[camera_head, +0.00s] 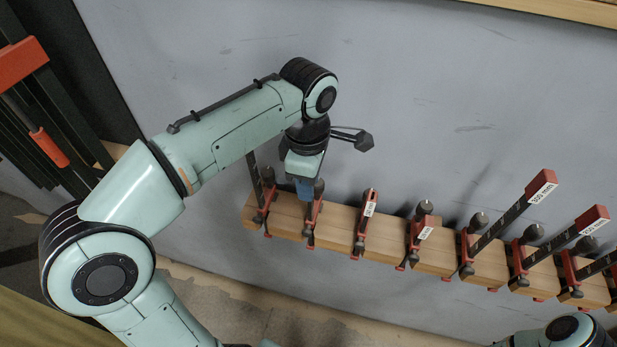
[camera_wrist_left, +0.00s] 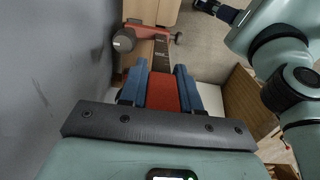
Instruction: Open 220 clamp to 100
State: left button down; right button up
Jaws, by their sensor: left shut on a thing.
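My left gripper (camera_head: 305,190) points down at the second clamp from the left on the wooden rack (camera_head: 340,228). In the left wrist view its blue fingers (camera_wrist_left: 165,90) are shut on the red end (camera_wrist_left: 166,92) of a clamp's dark bar (camera_wrist_left: 161,58). That clamp also has a red jaw (camera_wrist_left: 150,31) and a dark round handle (camera_wrist_left: 123,40). The gripper hides much of it in the head view, and no size label shows on it. A dark, blue-tipped part (camera_wrist_left: 216,10) at the top of the wrist view may be my right gripper; its jaws cannot be made out.
More red-jawed clamps stand along the rack to the right, including one with a small label (camera_head: 369,207) and a long labelled one (camera_head: 541,187). The grey wall (camera_head: 430,90) is close behind. A red-and-black fixture (camera_head: 25,62) stands at the left.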

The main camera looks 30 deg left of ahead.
pick_arm(q)
jog(key=shift+f, duration=0.55)
jog(key=c, duration=0.7)
grip_release()
jog(key=shift+r, duration=0.1)
jog(key=r, duration=1.2)
jog(key=shift+s, duration=0.25)
jog(key=shift+w+r, duration=0.1)
jog(key=shift+r, duration=0.5)
